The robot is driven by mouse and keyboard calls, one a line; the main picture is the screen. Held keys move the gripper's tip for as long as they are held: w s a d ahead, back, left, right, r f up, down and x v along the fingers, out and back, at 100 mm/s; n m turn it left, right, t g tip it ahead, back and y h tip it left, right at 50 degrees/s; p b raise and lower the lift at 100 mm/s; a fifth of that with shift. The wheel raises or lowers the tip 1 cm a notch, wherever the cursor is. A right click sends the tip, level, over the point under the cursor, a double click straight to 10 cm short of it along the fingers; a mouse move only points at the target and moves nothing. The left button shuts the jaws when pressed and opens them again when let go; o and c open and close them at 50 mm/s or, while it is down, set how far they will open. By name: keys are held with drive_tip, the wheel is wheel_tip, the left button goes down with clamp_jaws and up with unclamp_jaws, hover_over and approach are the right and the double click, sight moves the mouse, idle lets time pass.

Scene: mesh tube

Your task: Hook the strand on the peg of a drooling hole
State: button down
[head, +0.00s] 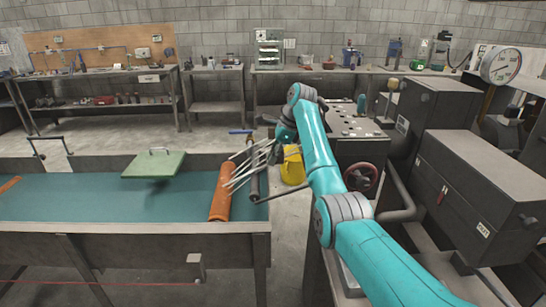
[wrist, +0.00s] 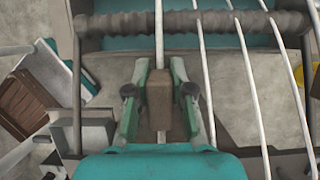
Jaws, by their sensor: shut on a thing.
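My gripper (wrist: 159,105) is shut in the wrist view, its two green fingers on either side of a brown block (wrist: 159,98). A white strand (wrist: 159,40) runs in line with the block, from the bar above and out again below it. Other pale strands (wrist: 247,70) run beside it on the right, apart from the fingers. In the head view my gripper (head: 284,136) is at the far end of my turquoise arm, and the pale strands (head: 243,168) fan out to its lower left. I cannot make out a peg or a drooling hole.
A rough grey bar (wrist: 180,23) crosses above the fingers. An orange roll (head: 220,194) lies at the right end of the teal-topped table (head: 110,200). A green plate (head: 153,164) is farther left. A yellow object (head: 292,166) and a machine with a dotted top (head: 350,122) stand near my arm.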

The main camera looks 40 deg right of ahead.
drive_tip(key=shift+f, duration=0.2)
drive_tip(key=c, duration=0.9)
unclamp_jaws()
drive_tip(key=shift+c, duration=0.2)
drive_tip(key=shift+r, duration=0.1)
wheel_tip(320, 180, up, 6)
drive_tip(key=shift+f, duration=0.15)
drive_tip(key=w+a+r, duration=0.3)
drive_tip(key=a+r, duration=0.4)
drive_tip(key=a, duration=0.4)
drive_tip(key=w+a+r, duration=0.4)
drive_tip(key=a+r, duration=0.2)
drive_tip(key=a, duration=0.5)
drive_tip(key=shift+w+a+r, duration=0.15)
drive_tip(key=shift+a+r, duration=0.15)
drive_tip(key=shift+r, duration=0.1)
